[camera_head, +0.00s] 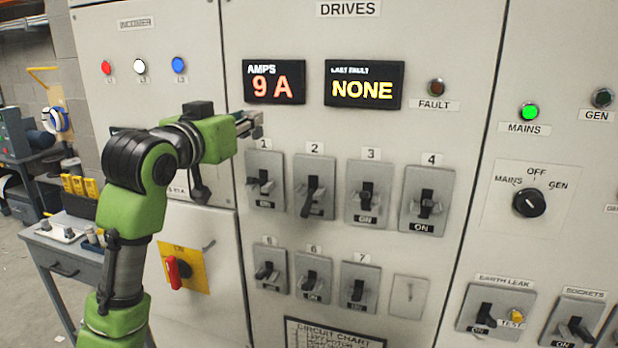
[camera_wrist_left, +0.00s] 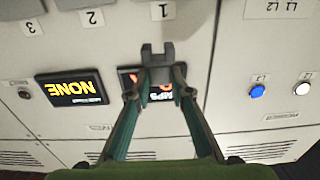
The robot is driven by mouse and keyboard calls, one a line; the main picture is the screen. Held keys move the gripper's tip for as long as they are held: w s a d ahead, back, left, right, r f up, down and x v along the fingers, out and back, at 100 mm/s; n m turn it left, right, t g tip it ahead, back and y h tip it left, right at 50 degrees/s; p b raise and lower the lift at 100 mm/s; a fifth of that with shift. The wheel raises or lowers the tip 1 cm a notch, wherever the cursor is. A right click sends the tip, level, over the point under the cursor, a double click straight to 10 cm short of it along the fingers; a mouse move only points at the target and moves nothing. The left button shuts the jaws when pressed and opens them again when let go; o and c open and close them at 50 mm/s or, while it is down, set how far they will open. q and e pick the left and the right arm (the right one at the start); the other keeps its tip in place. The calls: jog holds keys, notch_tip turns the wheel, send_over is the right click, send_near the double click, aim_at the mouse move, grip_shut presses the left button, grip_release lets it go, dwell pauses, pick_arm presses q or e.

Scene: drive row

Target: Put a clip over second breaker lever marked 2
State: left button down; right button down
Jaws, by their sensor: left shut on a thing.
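The breaker marked 2 (camera_head: 314,187) is in the upper row of the DRIVES panel, between breakers 1 (camera_head: 265,180) and 3 (camera_head: 369,194). Its black lever points downward. My left gripper (camera_head: 248,124) is shut on a small grey clip (camera_head: 257,124), above and left of breaker 1, in front of the panel. In the left wrist view, which looks upside down, the notched clip (camera_wrist_left: 157,56) sits between the fingertips (camera_wrist_left: 157,75), in front of the AMPS display. The label 2 (camera_wrist_left: 92,18) shows there at the top left. My right gripper is not in view.
Breaker 4 (camera_head: 427,200) and a lower row with breaker 6 (camera_head: 312,277) surround breaker 2. A red rotary handle (camera_head: 177,271) sticks out at lower left. A grey bench (camera_head: 62,255) stands at the far left. The space before breaker 2 looks clear.

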pick_arm(q)
jog(key=d+f+p, duration=0.1)
jog(key=d+f, duration=0.1)
jog(key=d, duration=0.1)
jog(key=d+f+p, duration=0.1)
jog(key=d+f, duration=0.2)
jog(key=d, duration=0.1)
jog(key=w+d+f+p, duration=0.1)
jog(key=d+f+p, duration=0.1)
jog(key=d+f, duration=0.1)
jog(key=shift+d, duration=0.5)
jog(key=f+p, duration=0.1)
jog(key=d+f+p, duration=0.1)
jog(key=shift+w+f, duration=0.1)
jog(key=shift+f, duration=0.3)
jog(key=shift+a+f, duration=0.1)
jog(key=shift+f, duration=0.4)
jog(key=shift+f, duration=0.1)
jog(key=c, duration=1.8)
grip_release()
jog(key=shift+f, duration=0.1)
